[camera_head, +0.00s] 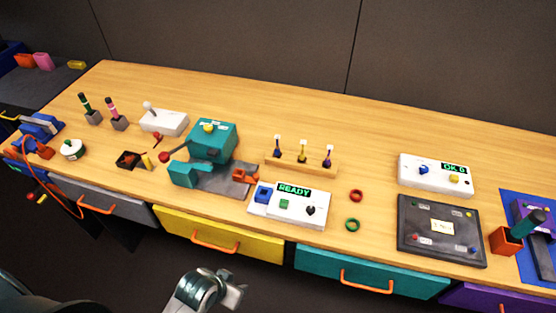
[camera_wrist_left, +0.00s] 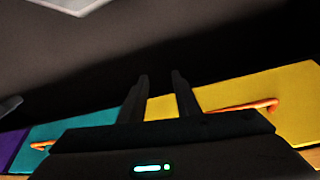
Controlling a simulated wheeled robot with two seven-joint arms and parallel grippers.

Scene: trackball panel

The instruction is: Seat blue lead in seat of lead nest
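I cannot tell for sure which item is the blue lead or the lead nest. A wooden rack (camera_head: 292,165) at mid table holds upright dark pieces with pale tips. Its left piece (camera_head: 277,150) looks dark blue, the middle one yellowish and the right one purple. My left gripper (camera_head: 232,292) is low in front of the drawers, away from the tabletop items. In the left wrist view its two dark fingers (camera_wrist_left: 160,80) stand apart with nothing between them. My right gripper is out of view.
A teal machine (camera_head: 209,143) stands left of the rack. A white READY box (camera_head: 288,206), a red ring (camera_head: 356,195) and a green ring (camera_head: 352,225) lie in front. A dark panel (camera_head: 441,230) and a white display box (camera_head: 436,175) are right. An orange cable hangs at far left.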

